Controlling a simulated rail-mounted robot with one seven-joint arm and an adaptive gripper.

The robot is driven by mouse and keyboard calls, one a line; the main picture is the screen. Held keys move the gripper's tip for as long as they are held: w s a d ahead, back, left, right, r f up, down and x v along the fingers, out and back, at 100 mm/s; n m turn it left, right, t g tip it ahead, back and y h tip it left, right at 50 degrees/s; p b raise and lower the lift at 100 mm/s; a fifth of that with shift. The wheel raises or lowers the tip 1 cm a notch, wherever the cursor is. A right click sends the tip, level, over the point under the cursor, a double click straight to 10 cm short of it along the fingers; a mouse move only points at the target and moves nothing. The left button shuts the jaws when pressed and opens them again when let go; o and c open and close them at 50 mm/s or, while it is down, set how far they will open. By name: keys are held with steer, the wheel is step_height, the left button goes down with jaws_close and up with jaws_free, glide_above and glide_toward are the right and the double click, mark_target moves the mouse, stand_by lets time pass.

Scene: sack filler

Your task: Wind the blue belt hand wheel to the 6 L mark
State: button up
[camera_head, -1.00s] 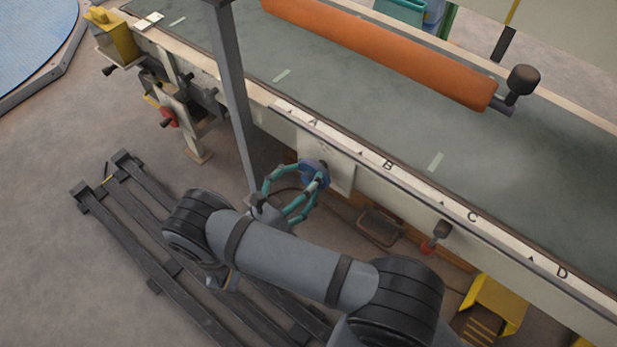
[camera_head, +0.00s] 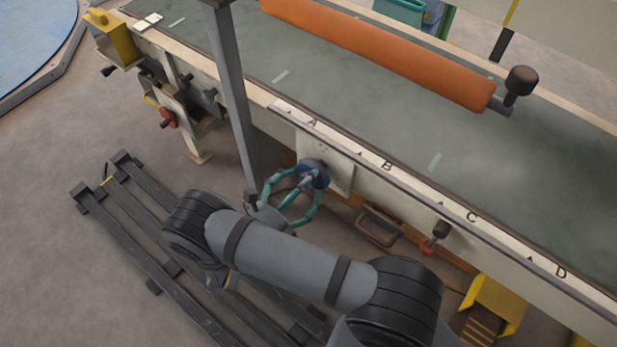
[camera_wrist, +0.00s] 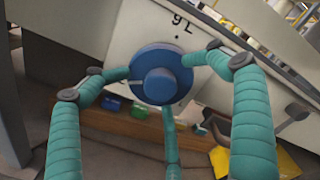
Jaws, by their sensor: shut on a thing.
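The blue hand wheel (camera_head: 314,170) sits on a pale panel (camera_head: 338,172) on the conveyor's near side, below the letter A. In the wrist view the blue wheel (camera_wrist: 158,75) faces me, with a round hub at its middle. My gripper (camera_head: 303,186) has teal jointed fingers and is shut on the wheel's rim. In the wrist view its fingers (camera_wrist: 165,80) reach the rim at left, right and below. A mark that reads like 9 L (camera_wrist: 182,22) shows above the wheel, with a small dot beneath it. I cannot make out a 6 L mark.
A grey post (camera_head: 236,95) stands just left of my gripper. A dark slatted rack (camera_head: 150,225) lies on the floor. A red-and-black knob (camera_head: 435,238) and yellow step (camera_head: 492,305) are to the right. An orange roller (camera_head: 380,50) lies across the belt (camera_head: 460,170).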

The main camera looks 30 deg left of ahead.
steer(key=shift+w+d, duration=0.1)
steer(key=shift+d, duration=0.1)
steer(key=b+v, duration=0.1)
steer(key=v, duration=0.7)
steer(key=shift+s+a, duration=0.2)
steer(key=shift+s, duration=0.15)
stand_by(0.4)
steer(key=x, duration=0.6)
steer(key=shift+w+p, duration=0.35)
steer(key=shift+p, duration=0.05)
